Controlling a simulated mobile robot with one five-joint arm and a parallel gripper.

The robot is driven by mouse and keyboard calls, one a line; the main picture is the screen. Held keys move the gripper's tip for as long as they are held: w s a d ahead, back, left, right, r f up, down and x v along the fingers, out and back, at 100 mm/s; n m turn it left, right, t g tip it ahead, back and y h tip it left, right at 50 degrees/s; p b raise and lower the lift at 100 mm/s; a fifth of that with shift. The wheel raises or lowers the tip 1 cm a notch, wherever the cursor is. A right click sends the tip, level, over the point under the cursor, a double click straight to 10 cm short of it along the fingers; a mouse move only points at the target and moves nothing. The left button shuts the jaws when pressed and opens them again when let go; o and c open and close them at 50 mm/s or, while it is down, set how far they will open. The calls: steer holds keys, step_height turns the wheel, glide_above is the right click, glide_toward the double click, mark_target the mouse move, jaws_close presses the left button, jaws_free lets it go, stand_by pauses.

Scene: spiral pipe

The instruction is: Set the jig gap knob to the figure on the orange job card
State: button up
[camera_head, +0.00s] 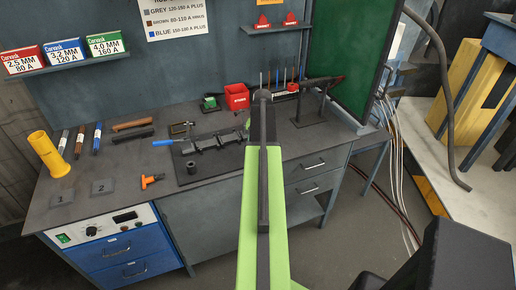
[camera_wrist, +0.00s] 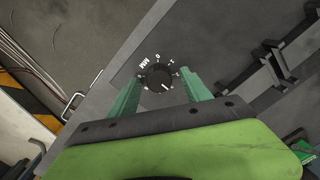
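The black jig gap knob (camera_wrist: 158,78) shows in the wrist view on a dark plate. White marks, with "MM" and "0" legible, are set around its rim, and a small white pointer mark sits on its lower right. My gripper (camera_wrist: 163,84) is open, with its green fingers on either side of the knob and visible gaps to it. I cannot tell how far above the plate the tips are. In the head view my arm hides the knob and the fingers. The orange job card (camera_head: 270,2) is cut off at the top edge; its figure is unreadable.
The grey bench (camera_head: 130,185) carries a dark jig plate (camera_head: 205,172), a red box (camera_head: 237,96), a yellow tube (camera_head: 47,152) and marker-like rods. A green screen (camera_head: 350,55) stands at the right. A blue drawer unit (camera_head: 115,255) with a small panel is at the front left.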

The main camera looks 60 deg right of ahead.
step_height(320, 180, up, 17)
steer(key=s+p, duration=0.1)
steer(key=p, duration=1.6)
steer(key=shift+d+r, duration=0.15)
steer(key=shift+r, duration=0.05)
